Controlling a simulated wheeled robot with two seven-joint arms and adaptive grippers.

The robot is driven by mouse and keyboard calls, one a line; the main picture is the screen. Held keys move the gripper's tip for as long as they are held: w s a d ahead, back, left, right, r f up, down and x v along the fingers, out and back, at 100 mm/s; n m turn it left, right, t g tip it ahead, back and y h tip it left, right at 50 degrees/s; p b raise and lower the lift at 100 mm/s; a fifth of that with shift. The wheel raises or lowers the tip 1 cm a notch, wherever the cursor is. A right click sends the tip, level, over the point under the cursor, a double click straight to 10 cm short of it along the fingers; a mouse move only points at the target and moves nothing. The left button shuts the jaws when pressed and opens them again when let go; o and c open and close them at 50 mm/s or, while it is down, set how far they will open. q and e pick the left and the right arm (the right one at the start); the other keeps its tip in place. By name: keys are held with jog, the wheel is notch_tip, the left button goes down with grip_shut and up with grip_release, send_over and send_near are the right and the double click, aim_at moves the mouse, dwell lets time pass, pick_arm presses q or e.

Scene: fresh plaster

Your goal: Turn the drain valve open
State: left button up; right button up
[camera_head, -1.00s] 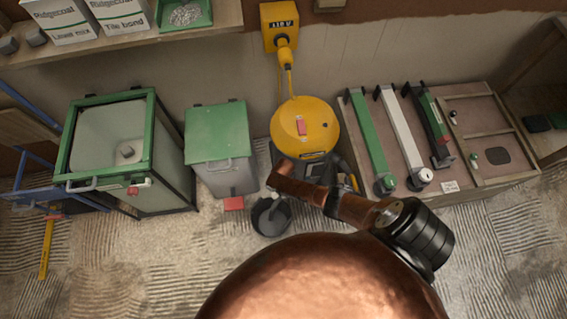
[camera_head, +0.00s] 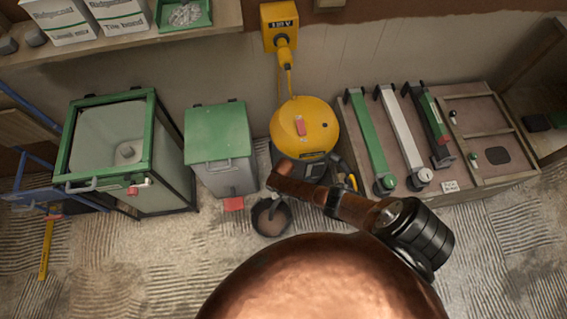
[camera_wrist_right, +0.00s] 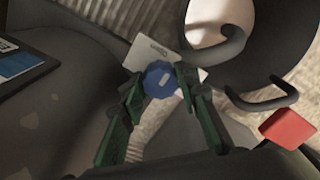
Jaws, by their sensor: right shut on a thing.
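In the right wrist view a blue valve knob (camera_wrist_right: 161,79) with a pale mark on its face sits between the green-sided fingers of my right gripper (camera_wrist_right: 160,90), which is shut on it. In the head view my copper and black right arm reaches toward the yellow-topped drum (camera_head: 303,122); the knob and fingers are hidden there. A dark bucket (camera_head: 257,220) beside the drum holds brownish liquid. My left gripper is not in view.
A grey bin with a green lid (camera_head: 217,131) and a green-framed tank (camera_head: 152,165) stand left. A red block (camera_head: 234,204) lies in front of the bin. A workbench with long tools (camera_head: 455,200) is at right.

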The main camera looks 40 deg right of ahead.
jog(key=o, duration=1.2)
jog(key=shift+c, duration=0.2)
notch_tip(320, 180, up, 12)
